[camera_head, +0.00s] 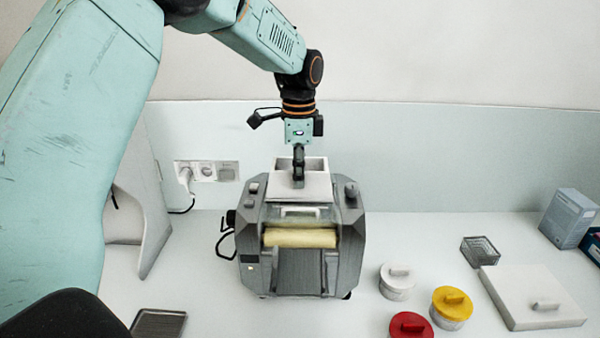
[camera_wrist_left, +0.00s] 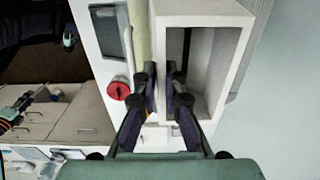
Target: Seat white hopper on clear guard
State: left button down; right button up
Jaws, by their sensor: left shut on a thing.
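The white hopper (camera_head: 316,186) is an open-topped rectangular box, upright over the top of the grey mill (camera_head: 350,245). In the left wrist view the hopper (camera_wrist_left: 203,12) shows its opening and dark inside. My left gripper (camera_head: 298,182) points down and is shut on the hopper's near wall; its fingers (camera_wrist_left: 164,85) straddle that wall in the wrist view. The clear guard (camera_head: 325,213) shows faintly just below the hopper, above the cream roller (camera_head: 300,237). I cannot tell whether the hopper touches the guard. My right gripper is not in view.
White (camera_head: 397,280), yellow (camera_head: 452,306) and red (camera_head: 411,326) lidded tubs stand right of the mill. Beyond them are a wire basket (camera_head: 481,250), a flat white lidded box (camera_head: 532,298) and blue boxes (camera_head: 567,216). A dark tray (camera_head: 158,323) lies front left.

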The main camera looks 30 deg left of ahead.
pick_arm(q)
jog(key=shift+s+a, duration=0.1)
jog(key=shift+s, duration=0.05)
jog(key=shift+w+f, duration=0.15)
jog(key=shift+w, duration=0.2)
jog(key=shift+w+d+f, duration=0.2)
jog(key=shift+w, duration=0.4)
jog(key=shift+s+r, duration=0.15)
jog(key=shift+s, duration=0.2)
jog(key=shift+s+a, duration=0.1)
jog(key=shift+w+f, duration=0.2)
jog(key=shift+w, duration=0.4)
jog(key=shift+s+a+r, duration=0.1)
jog(key=shift+s+r, duration=0.1)
jog(key=shift+s, duration=0.4)
jog(key=shift+s+a+r, duration=0.1)
jog(key=shift+s+r, duration=0.1)
jog(key=shift+s, duration=0.35)
jog(key=shift+w+d+f, duration=0.15)
jog(key=shift+w+f, duration=0.05)
jog(key=shift+w, duration=0.2)
